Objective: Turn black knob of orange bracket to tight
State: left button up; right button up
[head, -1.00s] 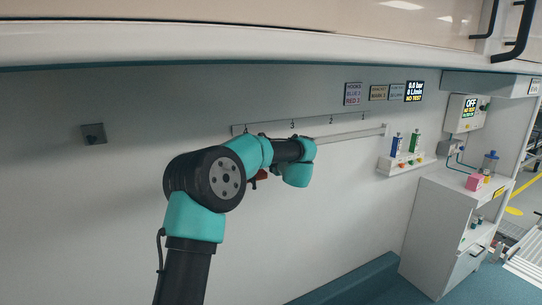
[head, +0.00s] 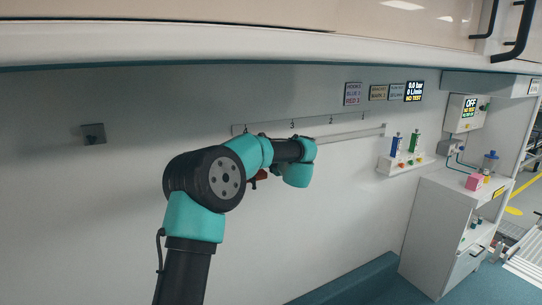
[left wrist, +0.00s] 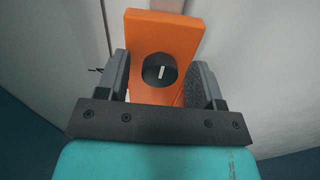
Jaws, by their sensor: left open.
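In the left wrist view, the orange bracket (left wrist: 180,32) stands upright in front of my left gripper (left wrist: 160,88). Its round black knob (left wrist: 152,73) with a pale pointer mark sits between the two open fingers. The mark points roughly upright in this view. I cannot tell whether the fingers touch the knob. In the head view my left arm reaches to the wall rail, and its wrist hides the bracket and knob. My right gripper is not in view.
A wall rail (head: 355,135) with numbered marks runs behind my left wrist. A shelf (head: 400,168) with blue and green units is right of it. A white cabinet (head: 430,235) stands further right, and an overhead cupboard (head: 200,40) spans the top.

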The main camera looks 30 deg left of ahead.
pick_arm(q)
jog(key=v, duration=1.7)
jog(key=shift+f, duration=0.1)
notch_tip(320, 180, down, 26)
jog(key=w+d+m+t+h, duration=0.1)
jog(key=d+m+t+h, duration=0.25)
jog(key=m+h, duration=0.8)
jog(key=s+d+f+m+g+h, duration=0.1)
jog(key=s+f+m+g+h, duration=0.1)
jog(key=s+f+m, duration=0.45)
jog(key=s+d+f+m+g+h, duration=0.1)
jog(key=s+f+m+g, duration=0.15)
jog(key=f, duration=0.75)
jog(key=s+d+f+m+g+h, duration=0.2)
jog(key=s+f, duration=0.4)
jog(key=s, duration=0.5)
jog(key=s+d+f+m+g+h, duration=0.2)
jog(key=s+f+m+g, duration=0.2)
jog(key=s, duration=0.8)
jog(key=shift+f+m+g+h, duration=0.35)
jog(key=shift+f+g, duration=0.55)
jog(key=shift+f, duration=0.05)
